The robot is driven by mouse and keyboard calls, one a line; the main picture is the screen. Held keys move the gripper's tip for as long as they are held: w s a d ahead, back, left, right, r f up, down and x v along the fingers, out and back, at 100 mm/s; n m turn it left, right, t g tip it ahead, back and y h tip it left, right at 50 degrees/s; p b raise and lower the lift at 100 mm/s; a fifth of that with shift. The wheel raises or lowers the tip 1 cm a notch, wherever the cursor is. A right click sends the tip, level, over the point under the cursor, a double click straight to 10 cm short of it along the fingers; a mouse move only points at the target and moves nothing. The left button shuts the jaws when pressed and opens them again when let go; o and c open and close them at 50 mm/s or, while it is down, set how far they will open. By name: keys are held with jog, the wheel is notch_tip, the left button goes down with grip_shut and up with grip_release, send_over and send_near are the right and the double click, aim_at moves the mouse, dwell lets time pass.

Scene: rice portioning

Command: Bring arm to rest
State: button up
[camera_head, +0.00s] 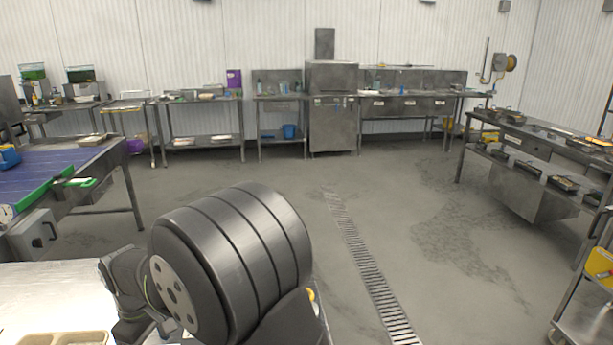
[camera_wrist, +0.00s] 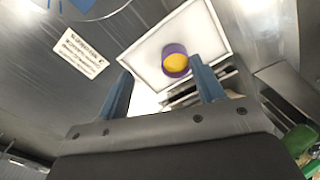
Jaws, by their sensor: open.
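My gripper (camera_wrist: 163,86) shows in the wrist view with its two blue-grey fingers spread apart and nothing between the tips. Beyond the fingertips is a purple round tub (camera_wrist: 166,50) with a yellow top or filling, on a white rectangular panel or tray (camera_wrist: 208,20). The gripper is apart from both as far as I can tell. In the head view my dark arm fills the lower middle, and the gripper itself is hidden or out of frame there.
A pale work surface (camera_head: 40,285) with a beige tray (camera_head: 65,339) lies at lower left. A blue conveyor (camera_head: 50,172) stands behind it. Steel benches line the back wall. A rack (camera_head: 540,150) stands at right. The floor around the drain (camera_head: 365,265) is clear.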

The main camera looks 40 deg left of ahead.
jog(key=w+d+r, duration=0.5)
jog(key=w, duration=0.2)
jog(key=w+d+m, duration=0.2)
jog(key=d+m, duration=0.2)
jog(key=d, duration=1)
notch_tip(320, 180, down, 7)
jog(key=shift+d+f, duration=0.1)
jog(key=shift+f, duration=1)
jog(key=shift+r, duration=0.1)
notch_tip(320, 180, up, 10)
jog(key=f, duration=0.1)
jog(key=a+r+n, duration=0.1)
jog(key=a+n, duration=0.1)
jog(key=a, duration=0.8)
jog(key=shift+s+a+r, duration=0.15)
jog(key=shift+s+r, duration=0.05)
